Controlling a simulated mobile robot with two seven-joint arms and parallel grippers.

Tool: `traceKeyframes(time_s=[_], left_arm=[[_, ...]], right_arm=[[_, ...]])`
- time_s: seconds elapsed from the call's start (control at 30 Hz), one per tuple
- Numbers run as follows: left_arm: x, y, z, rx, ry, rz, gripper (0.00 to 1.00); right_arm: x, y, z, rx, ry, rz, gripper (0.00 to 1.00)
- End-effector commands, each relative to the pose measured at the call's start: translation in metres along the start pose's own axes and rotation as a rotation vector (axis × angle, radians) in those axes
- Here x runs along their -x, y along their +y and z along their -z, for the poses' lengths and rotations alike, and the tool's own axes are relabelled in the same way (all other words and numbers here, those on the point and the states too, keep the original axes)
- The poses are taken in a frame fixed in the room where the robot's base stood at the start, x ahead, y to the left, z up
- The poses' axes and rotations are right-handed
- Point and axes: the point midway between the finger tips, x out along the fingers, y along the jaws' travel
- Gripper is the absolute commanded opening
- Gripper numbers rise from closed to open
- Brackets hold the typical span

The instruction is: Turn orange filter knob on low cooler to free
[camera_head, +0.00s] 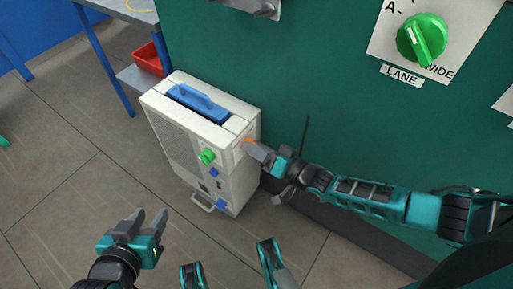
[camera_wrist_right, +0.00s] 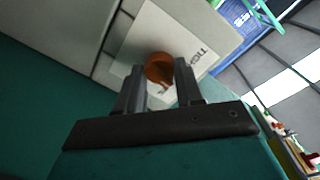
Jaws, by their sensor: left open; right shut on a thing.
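The low cooler (camera_head: 185,140) is a white box on the floor against the green wall, with a blue handle on top. The orange filter knob (camera_head: 247,142) is on its right side; my right gripper (camera_head: 252,148) covers most of it in the head view. In the right wrist view the orange knob (camera_wrist_right: 159,68) sits on a white label plate, between the fingertips of my right gripper (camera_wrist_right: 164,80). My right gripper is shut on the knob. The label's lettering is only partly readable. My left gripper (camera_head: 150,225) is open and empty above the floor, front left of the cooler.
A green knob (camera_head: 207,156) and blue parts are on the cooler's front. A large green knob (camera_head: 422,40) marked LANE is on the green wall. A red bin (camera_head: 150,58) is on a blue-legged table behind. The floor at left is clear.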

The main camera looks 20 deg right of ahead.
Motion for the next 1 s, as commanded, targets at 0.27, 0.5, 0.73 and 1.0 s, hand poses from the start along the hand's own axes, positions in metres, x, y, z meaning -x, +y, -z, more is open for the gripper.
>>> traceKeyframes(time_s=[0.27,0.5,0.73,1.0], left_arm=[[0.0000,0.0002,-0.0001,0.000,0.000,0.000,0.43],[0.0003,0.0004,-0.0007,0.001,-0.002,-0.001,0.43],[0.0012,0.0010,-0.0037,0.002,-0.008,-0.001,0.43],[0.0017,0.0013,-0.0048,0.003,-0.010,-0.002,0.43]], right_arm=[[0.0009,0.0011,0.0004,-0.259,-0.020,0.000,0.06],[0.0009,0.0013,0.0005,-0.458,-0.033,0.001,0.06],[0.0009,0.0015,0.0009,-0.592,-0.042,0.002,0.06],[0.0010,0.0016,0.0010,-0.671,-0.047,0.003,0.06]])
